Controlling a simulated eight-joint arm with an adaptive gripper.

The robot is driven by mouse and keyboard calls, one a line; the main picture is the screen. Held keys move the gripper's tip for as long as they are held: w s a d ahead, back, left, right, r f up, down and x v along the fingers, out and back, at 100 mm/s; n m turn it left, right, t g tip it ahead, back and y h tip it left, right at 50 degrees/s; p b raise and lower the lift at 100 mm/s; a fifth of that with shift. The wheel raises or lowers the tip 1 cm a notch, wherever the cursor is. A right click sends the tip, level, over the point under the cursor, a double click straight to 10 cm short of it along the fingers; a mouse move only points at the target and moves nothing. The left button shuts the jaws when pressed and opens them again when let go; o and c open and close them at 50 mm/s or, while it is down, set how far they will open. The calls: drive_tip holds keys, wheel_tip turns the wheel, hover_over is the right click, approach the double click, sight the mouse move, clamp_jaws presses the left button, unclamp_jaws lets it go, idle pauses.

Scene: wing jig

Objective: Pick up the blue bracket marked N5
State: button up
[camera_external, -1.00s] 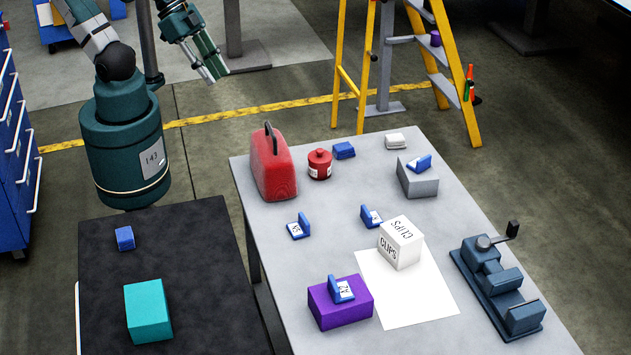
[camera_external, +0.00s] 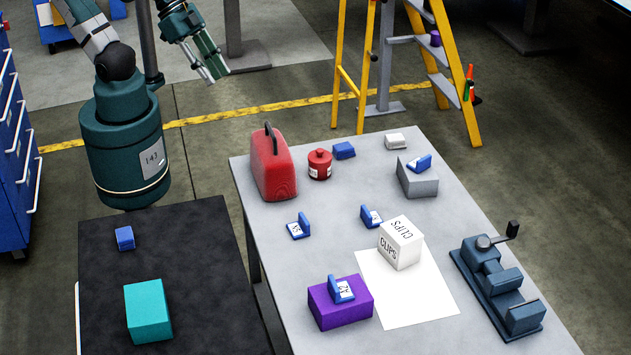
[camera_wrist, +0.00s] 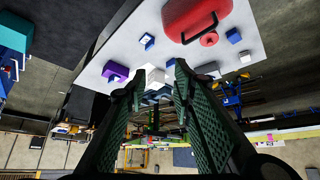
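Several blue brackets with white labels are on the grey table (camera_external: 285,270). One bracket (camera_external: 299,227) lies on the bare top at left, and another (camera_external: 371,216) is beside the white CLIPS box, partly hidden by it. A third bracket (camera_external: 342,289) rests on a purple block (camera_external: 325,308), and another (camera_external: 419,163) on a grey block (camera_external: 418,183). I cannot read which label says N5. My gripper (camera_external: 214,73) is raised beyond the table's far left corner, away from all brackets. In the wrist view its fingers (camera_wrist: 158,86) are apart and empty.
The white CLIPS box (camera_external: 401,243) stands on a white sheet (camera_external: 410,300). A red can (camera_external: 273,170) and red pot (camera_external: 320,165) stand at the back. A vise (camera_external: 500,290) is at right. A dark table (camera_external: 195,290) holds a teal block (camera_external: 148,310).

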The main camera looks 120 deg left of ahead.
drive_tip(key=shift+w, duration=0.2)
drive_tip(key=m+g+b, duration=0.6)
drive_tip(key=m+g, duration=0.1)
drive_tip(key=m, duration=0.1)
hover_over(303, 219)
wheel_tip(303, 219, down, 29)
drive_tip(key=shift+s+a+r, duration=0.15)
drive_tip(key=shift+f, duration=0.45)
drive_tip(key=shift+f, duration=0.1)
drive_tip(key=shift+f, duration=1.2)
